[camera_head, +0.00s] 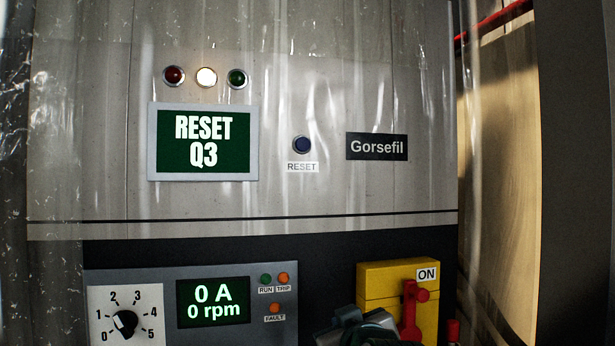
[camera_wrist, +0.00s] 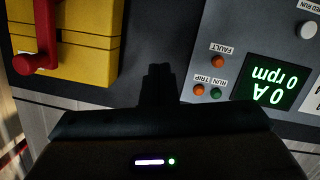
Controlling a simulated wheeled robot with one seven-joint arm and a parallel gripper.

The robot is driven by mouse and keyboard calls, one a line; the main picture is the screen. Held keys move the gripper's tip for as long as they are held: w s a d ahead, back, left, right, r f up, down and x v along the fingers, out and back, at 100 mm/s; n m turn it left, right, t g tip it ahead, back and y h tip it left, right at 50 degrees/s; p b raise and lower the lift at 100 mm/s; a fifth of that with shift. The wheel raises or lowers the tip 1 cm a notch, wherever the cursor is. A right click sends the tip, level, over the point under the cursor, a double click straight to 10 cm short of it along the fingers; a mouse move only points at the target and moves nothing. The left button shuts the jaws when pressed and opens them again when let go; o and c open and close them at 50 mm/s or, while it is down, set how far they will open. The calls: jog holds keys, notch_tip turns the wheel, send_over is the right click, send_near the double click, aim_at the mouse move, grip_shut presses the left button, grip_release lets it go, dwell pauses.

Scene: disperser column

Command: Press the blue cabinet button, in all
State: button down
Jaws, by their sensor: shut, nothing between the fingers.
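The blue button (camera_head: 302,145) is a small round dark-blue push button in a metal ring on the light grey cabinet front (camera_head: 320,80). A RESET label is under it, and the screen (camera_head: 203,141) to its left reads RESET Q3. My gripper (camera_head: 352,322) is at the bottom edge of the head view, well below the button and apart from it. In the wrist view my gripper (camera_wrist: 158,72) shows its fingers together, empty, in front of the dark band between the yellow box and the grey panel. The button is not in the wrist view.
Clear plastic strips hang across the head view. A yellow switch box (camera_head: 385,275) with a red handle (camera_head: 411,305), marked ON, stands beside my gripper. A grey panel (camera_head: 235,330) with a dial (camera_head: 124,322) is to its left. Red, lit white and green lamps (camera_head: 206,77) sit above the screen.

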jog(key=w+a+r+n+t+p, duration=0.1)
jog(key=a+r+t, duration=0.15)
jog(key=r, duration=0.65)
jog(key=w+a+r+t+p, duration=0.1)
jog(key=r+t, duration=0.3)
jog(key=r, duration=0.5)
jog(key=m+t+h+p, duration=0.1)
jog(key=m+t+h, duration=0.2)
jog(key=t+h, duration=0.15)
send_near(306, 148)
jog(key=s+d+r, duration=0.3)
jog(key=s+r, duration=0.2)
jog(key=r, duration=0.1)
jog(key=shift+s+d+r+y, duration=0.15)
jog(key=shift+s+r+y, duration=0.05)
jog(key=shift+y, duration=0.15)
jog(key=shift+w, duration=0.15)
jog(key=w+p, duration=0.1)
jog(key=w, duration=0.1)
jog(key=w+a+p, duration=0.1)
jog(key=w, duration=0.1)
jog(key=w+a+p, duration=0.1)
jog(key=w+p, duration=0.1)
jog(key=w, duration=0.1)
jog(key=shift+w+a, duration=0.2)
jog(key=shift+w, duration=0.4)
jog(key=shift+w, duration=0.1)
jog(key=shift+w+a, duration=0.1)
jog(key=shift+w, duration=0.25)
